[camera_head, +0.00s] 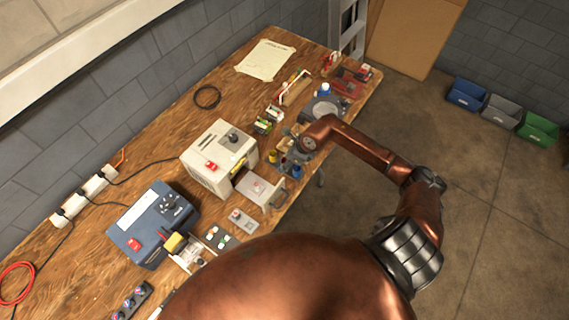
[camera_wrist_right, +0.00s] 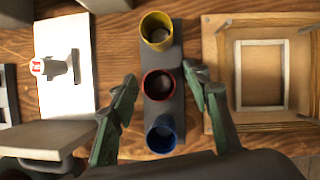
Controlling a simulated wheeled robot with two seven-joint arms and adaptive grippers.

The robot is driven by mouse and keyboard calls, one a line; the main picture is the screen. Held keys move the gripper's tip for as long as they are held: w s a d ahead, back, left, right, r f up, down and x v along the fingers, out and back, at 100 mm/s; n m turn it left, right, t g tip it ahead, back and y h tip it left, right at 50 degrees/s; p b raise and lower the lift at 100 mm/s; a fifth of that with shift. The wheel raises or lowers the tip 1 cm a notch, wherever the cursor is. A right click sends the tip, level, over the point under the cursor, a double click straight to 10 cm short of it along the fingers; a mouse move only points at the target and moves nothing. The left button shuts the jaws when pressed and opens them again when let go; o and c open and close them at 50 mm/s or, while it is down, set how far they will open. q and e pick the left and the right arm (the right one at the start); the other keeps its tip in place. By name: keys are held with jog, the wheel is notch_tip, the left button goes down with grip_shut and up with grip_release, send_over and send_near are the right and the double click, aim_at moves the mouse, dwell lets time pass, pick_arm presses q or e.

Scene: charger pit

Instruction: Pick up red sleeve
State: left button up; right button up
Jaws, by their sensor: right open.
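The red sleeve (camera_wrist_right: 160,97) is a short open tube standing upright in the middle of a dark grey strip (camera_wrist_right: 178,48) in the right wrist view. A yellow sleeve (camera_wrist_right: 157,40) stands above it in that view and a blue sleeve (camera_wrist_right: 163,145) below it. My right gripper (camera_wrist_right: 160,75) is open, with one green finger on each side of the red sleeve and a visible gap to it. In the head view the yellow sleeve (camera_head: 273,156) and the blue sleeve (camera_head: 297,171) show by my right wrist; the red one is hard to make out. My left gripper is not in view.
A wooden tray (camera_wrist_right: 222,100) with a pale frame inside lies right of the strip in the right wrist view. A white plate (camera_wrist_right: 55,100) with a red-marked knob lies left. A beige box (camera_head: 213,165) and a blue box (camera_head: 150,222) stand on the wooden bench (camera_head: 180,120).

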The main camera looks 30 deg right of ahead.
jog(key=shift+c, duration=0.4)
jog(key=c, duration=0.7)
jog(key=shift+r, duration=0.1)
